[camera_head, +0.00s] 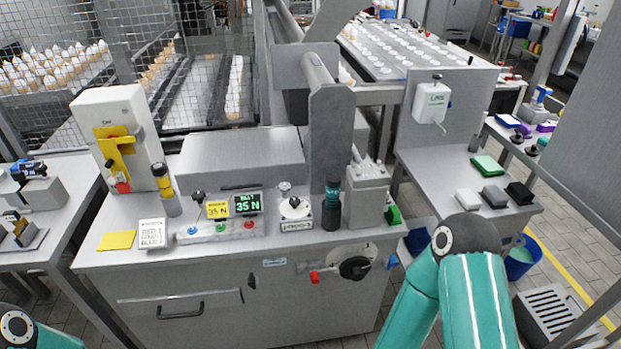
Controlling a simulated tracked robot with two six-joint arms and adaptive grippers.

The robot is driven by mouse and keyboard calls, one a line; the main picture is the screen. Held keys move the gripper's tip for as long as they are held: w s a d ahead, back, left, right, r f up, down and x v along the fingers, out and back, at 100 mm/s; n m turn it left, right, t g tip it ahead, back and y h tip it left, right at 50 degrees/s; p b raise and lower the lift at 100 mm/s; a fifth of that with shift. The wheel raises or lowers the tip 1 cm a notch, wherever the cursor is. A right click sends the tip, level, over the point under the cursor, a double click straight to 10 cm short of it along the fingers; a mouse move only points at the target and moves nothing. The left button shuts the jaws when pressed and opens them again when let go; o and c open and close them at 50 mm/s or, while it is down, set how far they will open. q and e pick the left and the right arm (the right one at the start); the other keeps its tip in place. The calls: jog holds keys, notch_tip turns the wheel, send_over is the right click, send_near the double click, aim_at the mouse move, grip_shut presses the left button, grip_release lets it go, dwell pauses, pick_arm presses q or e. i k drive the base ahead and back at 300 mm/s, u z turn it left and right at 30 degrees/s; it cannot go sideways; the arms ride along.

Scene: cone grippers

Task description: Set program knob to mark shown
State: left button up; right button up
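A small white box with a round dial (294,208) on top stands on the grey machine counter, with dark lettering on its front too small to read surely. A large black rotary knob (357,267) is on the counter's front panel, beside a red-tipped lever (316,277). I cannot tell which one is the program knob, or where either points. A yellow card (218,210) and a dark display with green digits (248,203) both seem to read 35 N. Only teal arm links show; both my grippers are out of view.
A panel with blue, green and red buttons (220,231) lies below the display. A yellow sheet (117,240) lies at left. A dark cylinder with a teal band (332,207) stands right of the white box. A side table (425,170) holds several blocks.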

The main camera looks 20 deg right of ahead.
aim_at(294, 202)
jog(key=z, duration=0.2)
jog(key=i, duration=0.6)
jog(key=z, duration=0.4)
jog(key=k, duration=0.9)
jog(key=z, duration=0.15)
jog(key=i, duration=0.9)
